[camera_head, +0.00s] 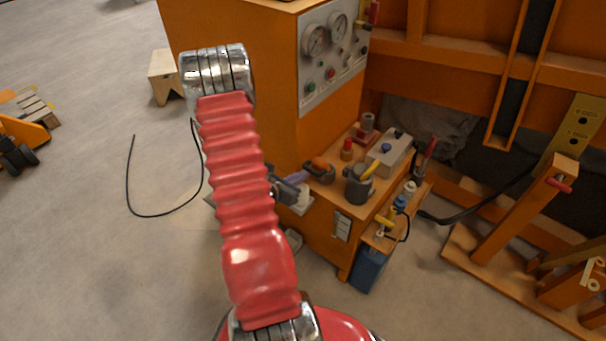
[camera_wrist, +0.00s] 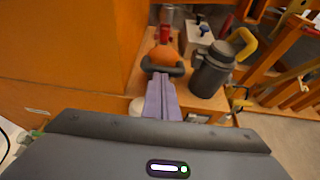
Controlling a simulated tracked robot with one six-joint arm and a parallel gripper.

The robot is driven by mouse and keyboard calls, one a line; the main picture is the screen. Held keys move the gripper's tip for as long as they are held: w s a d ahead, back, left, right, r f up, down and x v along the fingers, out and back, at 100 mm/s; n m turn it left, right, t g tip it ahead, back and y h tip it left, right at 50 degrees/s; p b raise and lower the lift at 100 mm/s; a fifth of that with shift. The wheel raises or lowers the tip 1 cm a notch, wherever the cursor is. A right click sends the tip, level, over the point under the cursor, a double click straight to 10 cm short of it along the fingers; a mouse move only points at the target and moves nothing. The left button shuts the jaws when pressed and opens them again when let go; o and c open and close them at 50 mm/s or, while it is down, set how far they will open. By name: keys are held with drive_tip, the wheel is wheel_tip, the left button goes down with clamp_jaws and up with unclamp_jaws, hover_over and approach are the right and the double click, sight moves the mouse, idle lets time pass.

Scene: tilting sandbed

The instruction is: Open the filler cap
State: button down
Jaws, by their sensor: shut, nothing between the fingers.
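An orange rounded piece (camera_wrist: 165,56) with a dark ring-like part (camera_wrist: 161,69) around its front sits on the wooden bench top; it looks like the filler cap, but I cannot tell for sure. It also shows in the head view (camera_head: 320,164). My gripper (camera_wrist: 161,78) is shut and empty. Its purple fingers point at the dark part and overlap its near edge in the wrist view; I cannot tell whether they touch. In the head view my gripper (camera_head: 304,174) is partly hidden behind my red arm.
A dark grey canister (camera_wrist: 210,74) with a yellow handle stands close on the right. The orange cabinet (camera_head: 270,70) rises on the left. Open floor (camera_head: 90,250) lies left.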

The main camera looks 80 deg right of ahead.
drive_tip(key=v, duration=1.2)
drive_tip(key=shift+f, duration=0.3)
drive_tip(key=shift+w+a, duration=0.1)
drive_tip(key=shift+a, duration=0.1)
